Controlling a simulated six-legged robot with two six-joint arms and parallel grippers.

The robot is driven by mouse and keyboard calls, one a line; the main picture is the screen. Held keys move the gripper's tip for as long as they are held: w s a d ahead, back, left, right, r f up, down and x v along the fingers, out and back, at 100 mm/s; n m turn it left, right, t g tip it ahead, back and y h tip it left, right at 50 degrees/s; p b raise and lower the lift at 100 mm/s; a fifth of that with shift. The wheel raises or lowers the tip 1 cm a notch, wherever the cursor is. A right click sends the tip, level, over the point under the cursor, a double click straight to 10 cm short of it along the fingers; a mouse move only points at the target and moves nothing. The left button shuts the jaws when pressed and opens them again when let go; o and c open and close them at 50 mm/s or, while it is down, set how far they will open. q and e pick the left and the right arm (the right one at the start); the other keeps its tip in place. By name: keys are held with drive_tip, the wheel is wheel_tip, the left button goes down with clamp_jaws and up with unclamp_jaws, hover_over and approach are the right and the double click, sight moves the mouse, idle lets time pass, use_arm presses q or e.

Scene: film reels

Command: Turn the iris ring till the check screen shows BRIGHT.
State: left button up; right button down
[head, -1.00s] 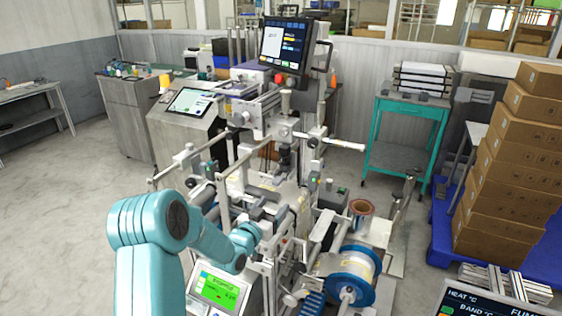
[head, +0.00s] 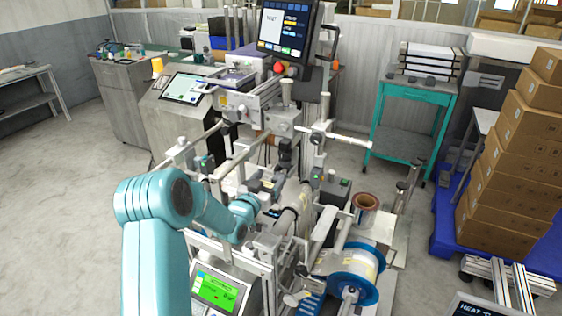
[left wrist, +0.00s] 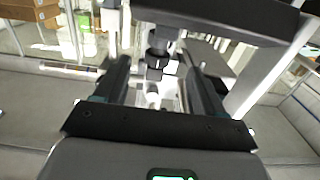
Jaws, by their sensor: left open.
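The iris ring is probably on the dark upright lens (head: 285,152) at the middle of the machine; the ring itself is too small to pick out. The dark lens also shows in the left wrist view (left wrist: 158,42), ahead of and between my fingers. My left gripper (left wrist: 157,92) is open, its two dark fingers apart with nothing clearly held between them. In the head view my teal left arm reaches in below and left of the lens. A dark monitor (head: 285,30) with a white panel stands on top; its text is too small to read, and I cannot tell whether it is the check screen.
A green-lit panel (head: 217,288) sits low on the machine near my arm. A horizontal bar (head: 335,136) sticks out right of the lens. A blue-rimmed reel (head: 352,270) is at lower right. Stacked cartons (head: 512,165) stand at the right; floor is clear at left.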

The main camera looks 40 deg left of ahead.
sight(282, 163)
use_arm(q)
drive_tip(key=p+x, duration=0.1)
drive_tip(key=x, duration=0.8)
drive_tip(key=shift+d+f+p, duration=0.1)
drive_tip(key=shift+f+p, duration=0.05)
drive_tip(key=shift+p, duration=0.25)
drive_tip(key=shift+s, duration=0.1)
drive_tip(key=shift+s, duration=0.1)
drive_tip(key=c, duration=1.1)
drive_tip(key=shift+o, duration=0.2)
drive_tip(key=b, duration=0.2)
drive_tip(key=shift+f+n+y+b, duration=0.2)
drive_tip(key=shift+n+y+b, duration=0.1)
drive_tip(key=shift+y+b, duration=0.1)
drive_tip(key=shift+d+r+g, duration=0.1)
drive_tip(key=shift+g, duration=0.2)
drive_tip(key=shift+r, duration=0.2)
